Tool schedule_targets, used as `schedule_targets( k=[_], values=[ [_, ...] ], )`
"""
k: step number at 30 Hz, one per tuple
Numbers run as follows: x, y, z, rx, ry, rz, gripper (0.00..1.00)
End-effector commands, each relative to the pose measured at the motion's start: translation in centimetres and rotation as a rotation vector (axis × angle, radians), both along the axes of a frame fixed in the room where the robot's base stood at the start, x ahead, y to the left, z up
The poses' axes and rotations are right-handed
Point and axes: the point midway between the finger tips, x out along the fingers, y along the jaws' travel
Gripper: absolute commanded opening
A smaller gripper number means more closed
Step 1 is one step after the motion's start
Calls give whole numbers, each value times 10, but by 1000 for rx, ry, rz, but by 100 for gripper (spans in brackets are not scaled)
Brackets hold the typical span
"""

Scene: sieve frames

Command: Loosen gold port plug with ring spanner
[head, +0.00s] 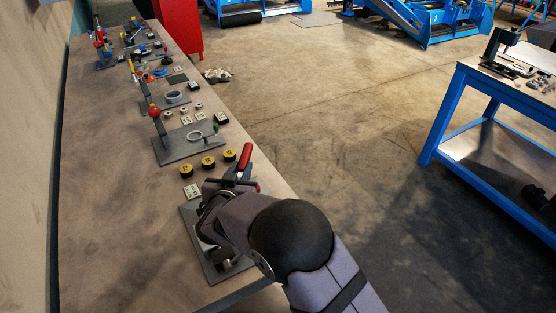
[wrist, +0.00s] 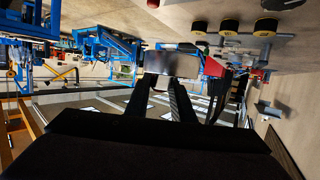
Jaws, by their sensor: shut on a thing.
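My gripper (wrist: 166,86) shows in the wrist view as two dark fingers, shut on a blurred grey metal piece (wrist: 174,63). I cannot tell whether that piece is the ring spanner. In the head view my arm reaches over the nearest grey base plate (head: 190,228) on the bench and hides much of it. A clamp with a red handle (head: 245,157) stands at the far side of this plate, close beside my gripper; a red part (wrist: 213,67) shows right of the fingers in the wrist view. I cannot make out a gold port plug in either view.
Several black and yellow round pieces (head: 208,162) lie on the bench (head: 110,220) beyond the plate. Farther on stand a plate with a red-knobbed post (head: 154,111) and other fixtures. The bench's left part is clear. A blue-framed table (head: 441,117) stands apart at right.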

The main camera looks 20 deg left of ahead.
Motion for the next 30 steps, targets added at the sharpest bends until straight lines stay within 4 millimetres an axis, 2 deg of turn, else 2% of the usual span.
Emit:
schedule_targets(
  k=[3, 9, 20, 30],
  values=[
    [-16, 24, -4, -1, -1, 83, 0],
    [-30, 44, -10, 2, -3, 152, 0],
    [-32, 47, -19, 2, -3, 162, 0],
    [-32, 46, -55, 3, -2, 161, 0]
  ],
)
